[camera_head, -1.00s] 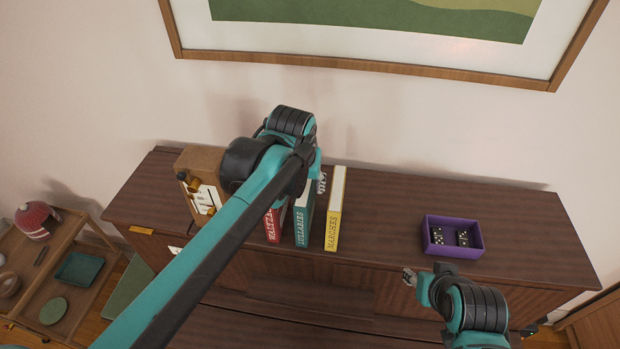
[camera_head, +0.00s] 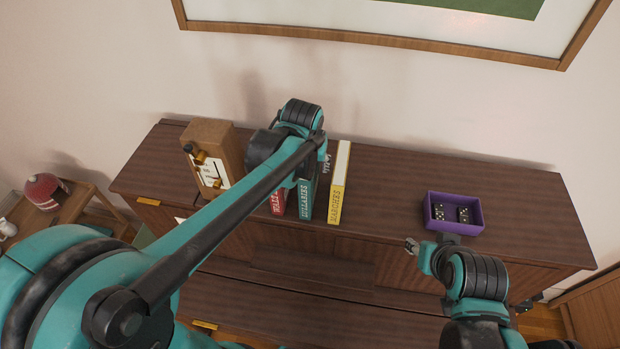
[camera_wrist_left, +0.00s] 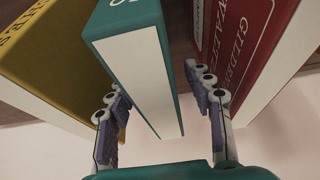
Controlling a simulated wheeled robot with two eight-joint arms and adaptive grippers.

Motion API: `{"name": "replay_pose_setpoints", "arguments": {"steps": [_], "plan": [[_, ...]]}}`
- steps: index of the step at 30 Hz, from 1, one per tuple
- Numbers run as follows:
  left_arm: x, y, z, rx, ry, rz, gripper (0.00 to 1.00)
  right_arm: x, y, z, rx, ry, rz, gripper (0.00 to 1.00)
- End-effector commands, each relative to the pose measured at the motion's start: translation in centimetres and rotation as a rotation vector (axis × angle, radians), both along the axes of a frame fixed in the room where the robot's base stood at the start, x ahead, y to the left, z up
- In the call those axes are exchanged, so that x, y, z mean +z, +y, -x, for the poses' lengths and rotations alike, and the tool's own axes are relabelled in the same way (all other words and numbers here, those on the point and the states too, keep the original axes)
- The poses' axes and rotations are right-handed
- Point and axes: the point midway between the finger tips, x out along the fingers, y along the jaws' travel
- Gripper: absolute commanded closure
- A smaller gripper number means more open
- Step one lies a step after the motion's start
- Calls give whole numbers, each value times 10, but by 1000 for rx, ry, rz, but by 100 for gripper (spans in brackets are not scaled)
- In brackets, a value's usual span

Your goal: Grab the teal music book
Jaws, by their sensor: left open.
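The teal music book (camera_head: 306,201), with "LULLABIES" on its spine, stands upright on the dark wooden cabinet between a red book (camera_head: 277,203) and a yellow book (camera_head: 339,190). My left arm hides part of the teal and red books in the head view. In the left wrist view, my left gripper (camera_wrist_left: 160,97) is open, with one finger on each side of the teal book (camera_wrist_left: 140,70). I cannot tell if the fingers touch it. My right gripper (camera_head: 411,246) is small and in front of the cabinet, away from the books; its opening is unclear.
The cabinet top (camera_head: 395,185) is clear between the yellow book and a purple tray (camera_head: 461,228) with dark dominoes. A wooden box (camera_head: 213,150) with brass-coloured parts stands left of the books. A wooden cart with a red item (camera_head: 42,190) is at the far left.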

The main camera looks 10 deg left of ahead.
Motion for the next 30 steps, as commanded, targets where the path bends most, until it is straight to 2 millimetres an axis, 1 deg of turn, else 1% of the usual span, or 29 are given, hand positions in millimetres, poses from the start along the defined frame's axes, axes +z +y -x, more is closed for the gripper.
{"name": "replay_pose_setpoints", "arguments": {"steps": [24,26,27,29,30], "plan": [[-5,0,0,0,0,0,48,-5,0,0,0,0,0,60],[-5,0,0,0,0,0,64,-5,0,0,0,0,0,60],[-5,0,0,0,0,0,75,-5,0,0,0,0,0,60],[-5,0,0,0,0,0,90,-5,0,0,0,0,0,60],[-5,0,0,0,0,0,100,-5,0,0,0,0,0,60]]}}
